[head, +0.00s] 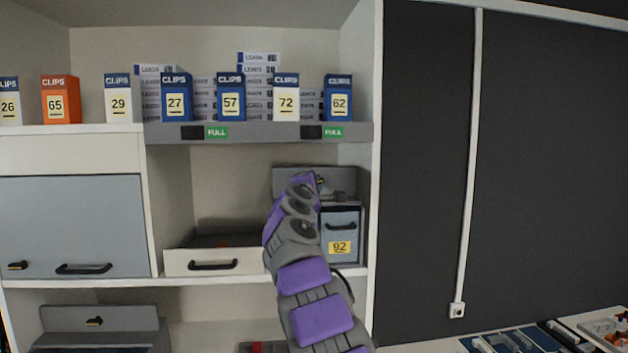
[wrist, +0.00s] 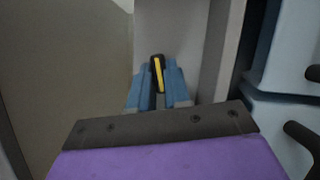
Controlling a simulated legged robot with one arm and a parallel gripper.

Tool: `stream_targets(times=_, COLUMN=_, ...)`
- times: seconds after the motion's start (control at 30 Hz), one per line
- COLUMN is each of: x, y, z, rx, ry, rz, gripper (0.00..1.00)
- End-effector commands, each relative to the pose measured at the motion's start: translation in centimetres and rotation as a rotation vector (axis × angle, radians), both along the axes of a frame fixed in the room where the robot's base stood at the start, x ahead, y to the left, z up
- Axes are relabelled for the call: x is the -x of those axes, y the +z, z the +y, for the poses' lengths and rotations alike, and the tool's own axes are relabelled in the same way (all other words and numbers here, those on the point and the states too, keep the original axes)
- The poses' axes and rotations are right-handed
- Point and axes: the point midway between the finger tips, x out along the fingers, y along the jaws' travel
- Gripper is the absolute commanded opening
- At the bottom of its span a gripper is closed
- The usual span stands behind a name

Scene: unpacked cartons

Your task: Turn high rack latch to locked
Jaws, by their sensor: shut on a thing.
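The high rack latch is a small black knob with a yellow stripe, seen in the wrist view (wrist: 158,72) between my fingertips. Its bar stands nearly upright in that picture, leaning slightly. My gripper (wrist: 158,92) has blue-grey fingers closed on both sides of the latch. My purple and grey arm covers the gripper fingers and part of the panel there. I cannot read any locked or unlocked marking.
A grey-blue bin labelled 92 (head: 340,228) sits just right of my arm. A white drawer (head: 214,262) is at left. Clips boxes stand on the shelf above (head: 258,132). Other latches show on the left cabinet door (head: 18,265) and lower rack (head: 95,321).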

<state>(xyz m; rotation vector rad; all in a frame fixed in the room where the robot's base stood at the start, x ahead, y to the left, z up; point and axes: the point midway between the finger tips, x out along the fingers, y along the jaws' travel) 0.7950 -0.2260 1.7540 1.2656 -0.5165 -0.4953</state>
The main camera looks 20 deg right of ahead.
Motion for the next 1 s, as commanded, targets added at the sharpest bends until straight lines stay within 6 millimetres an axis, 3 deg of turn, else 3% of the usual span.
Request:
stream_targets(times=0.4, x=-0.05, y=-0.21, z=-0.16, rx=-0.212, ry=-0.004, rz=-0.054, gripper=0.00)
stream_targets(times=1.0, x=-0.09, y=-0.54, z=-0.26, rx=-0.252, ry=-0.007, rz=-0.061, gripper=0.00)
